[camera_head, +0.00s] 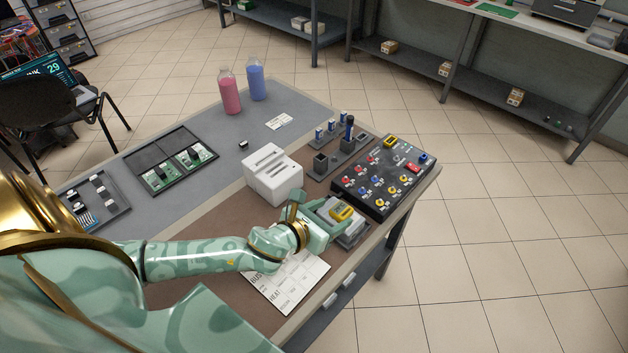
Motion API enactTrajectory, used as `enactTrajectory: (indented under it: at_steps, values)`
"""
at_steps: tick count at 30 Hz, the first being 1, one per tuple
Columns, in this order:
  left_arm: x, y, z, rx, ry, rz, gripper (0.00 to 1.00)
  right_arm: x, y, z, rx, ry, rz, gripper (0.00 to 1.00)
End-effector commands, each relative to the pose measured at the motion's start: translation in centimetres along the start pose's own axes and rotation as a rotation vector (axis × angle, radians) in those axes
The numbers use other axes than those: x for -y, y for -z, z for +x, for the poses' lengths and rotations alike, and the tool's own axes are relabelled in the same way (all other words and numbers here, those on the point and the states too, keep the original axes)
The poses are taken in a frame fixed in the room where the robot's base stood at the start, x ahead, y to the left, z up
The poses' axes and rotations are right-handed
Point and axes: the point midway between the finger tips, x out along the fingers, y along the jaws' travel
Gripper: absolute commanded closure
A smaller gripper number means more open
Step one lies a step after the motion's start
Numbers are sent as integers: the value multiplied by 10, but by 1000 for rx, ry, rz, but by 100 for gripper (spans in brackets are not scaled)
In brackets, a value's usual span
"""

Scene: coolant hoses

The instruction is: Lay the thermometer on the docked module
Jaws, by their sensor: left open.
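A yellow thermometer (341,212) with a grey face lies on top of a grey block-like module (352,232) near the right edge of the bench. My left gripper (326,216) reaches in from the left and is open right beside the thermometer. Its green fingers cover part of the module, and I cannot tell whether they touch the thermometer. How the module sits in its dock is partly hidden. My right gripper is not in view.
A black panel with coloured connectors (382,178) stands just behind the module. A white slotted block (272,175) stands to the left. A printed sheet (289,282) lies under my forearm. Pink (230,95) and blue (256,84) bottles stand at the back.

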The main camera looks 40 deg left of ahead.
Motion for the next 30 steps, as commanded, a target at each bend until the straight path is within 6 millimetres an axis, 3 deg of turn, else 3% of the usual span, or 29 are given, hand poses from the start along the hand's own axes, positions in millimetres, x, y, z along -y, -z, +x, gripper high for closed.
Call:
enactTrajectory:
  at_steps: [3, 10, 30]
  values:
    - [0, -2, -31, -2, 1, 3, 37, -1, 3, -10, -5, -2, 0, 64]
    - [0, -1, -68, -1, 0, 1, 37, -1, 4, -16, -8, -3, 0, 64]
    - [0, 0, -75, 1, 0, 0, 37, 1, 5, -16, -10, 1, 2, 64]
